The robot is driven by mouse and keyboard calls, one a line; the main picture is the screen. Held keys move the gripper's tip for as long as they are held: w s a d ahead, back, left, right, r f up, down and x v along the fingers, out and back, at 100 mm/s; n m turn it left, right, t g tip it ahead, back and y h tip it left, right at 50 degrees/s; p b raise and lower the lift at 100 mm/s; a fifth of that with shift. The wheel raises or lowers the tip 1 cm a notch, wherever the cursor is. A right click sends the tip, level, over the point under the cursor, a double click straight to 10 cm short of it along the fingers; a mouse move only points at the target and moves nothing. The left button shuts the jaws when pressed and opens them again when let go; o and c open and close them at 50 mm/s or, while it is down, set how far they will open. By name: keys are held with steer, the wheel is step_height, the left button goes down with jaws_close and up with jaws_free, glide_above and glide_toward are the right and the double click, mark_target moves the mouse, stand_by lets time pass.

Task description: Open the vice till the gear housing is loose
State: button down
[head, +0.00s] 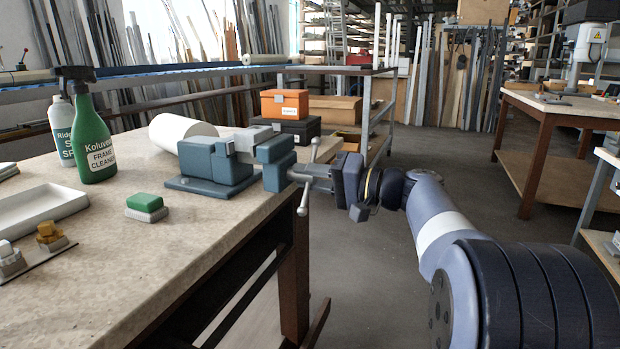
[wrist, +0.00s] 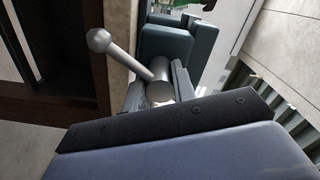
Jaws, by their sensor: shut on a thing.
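The blue-grey vice (head: 215,168) is mounted at the right edge of the bench. A light grey block, seemingly the gear housing (head: 250,141), sits at the top between its jaws; I cannot tell how tightly it is held. The vice handle (head: 308,178) is a steel bar with ball ends, steeply upright and slightly tilted, at the outer end of the screw. My gripper (head: 312,173) reaches it from the right and is shut on it. In the wrist view my gripper (wrist: 156,90) has its fingers either side of the handle's round hub (wrist: 160,78), and the bar (wrist: 122,58) sticks out up-left.
A green spray bottle (head: 92,140), a white roll (head: 180,133), a green-topped sponge (head: 147,203) and a white tray (head: 40,209) are on the bench. Orange and dark boxes (head: 285,103) are behind the vice. Open floor (head: 430,165) lies right of the bench.

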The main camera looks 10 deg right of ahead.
steer(key=c, duration=1.2)
jaws_free()
steer(key=shift+a, duration=0.1)
steer(key=shift+o, duration=0.2)
steer(key=p+v, duration=0.2)
steer(key=v, duration=0.8)
steer(key=shift+s+d+p, duration=0.15)
steer(key=shift+d+p, duration=0.15)
steer(key=shift+d, duration=0.05)
